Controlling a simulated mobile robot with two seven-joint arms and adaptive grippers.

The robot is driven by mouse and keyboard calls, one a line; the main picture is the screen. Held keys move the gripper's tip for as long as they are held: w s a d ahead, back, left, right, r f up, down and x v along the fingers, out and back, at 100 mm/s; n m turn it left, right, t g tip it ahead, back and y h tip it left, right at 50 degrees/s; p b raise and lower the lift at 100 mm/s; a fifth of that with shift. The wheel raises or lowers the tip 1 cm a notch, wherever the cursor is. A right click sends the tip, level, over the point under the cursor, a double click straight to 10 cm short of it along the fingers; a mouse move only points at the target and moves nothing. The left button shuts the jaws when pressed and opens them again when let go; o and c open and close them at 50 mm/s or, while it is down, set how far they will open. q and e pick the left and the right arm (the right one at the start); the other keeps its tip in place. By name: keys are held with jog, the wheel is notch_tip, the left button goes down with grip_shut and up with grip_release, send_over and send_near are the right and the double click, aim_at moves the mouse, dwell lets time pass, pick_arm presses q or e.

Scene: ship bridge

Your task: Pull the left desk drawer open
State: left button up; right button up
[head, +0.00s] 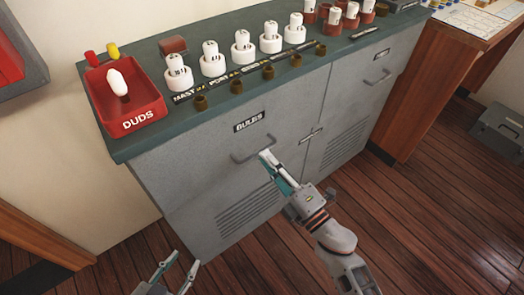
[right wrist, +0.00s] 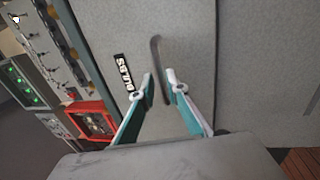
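The left drawer front (head: 200,165) is grey, labelled BULBS, and sits flush in the cabinet below the green counter. Its dark bar handle (head: 240,158) is below the label; it also shows in the right wrist view (right wrist: 155,48). My left gripper (head: 178,265) is open and empty at the bottom of the head view, away from the cabinet.
A red DUDS tray (head: 135,122) and several white bulbs in holders stand on the counter (head: 150,145). A second drawer (head: 365,75) with its own handle is at the right. Below are louvred doors with a small latch (head: 311,135). Open wooden floor (head: 430,215) lies in front.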

aim_at(260, 151)
pick_arm(q)
jog(key=shift+s+f, duration=0.1)
pick_arm(e)
jog(key=shift+x, duration=1.95)
grip_shut()
jog(key=shift+s, duration=0.1)
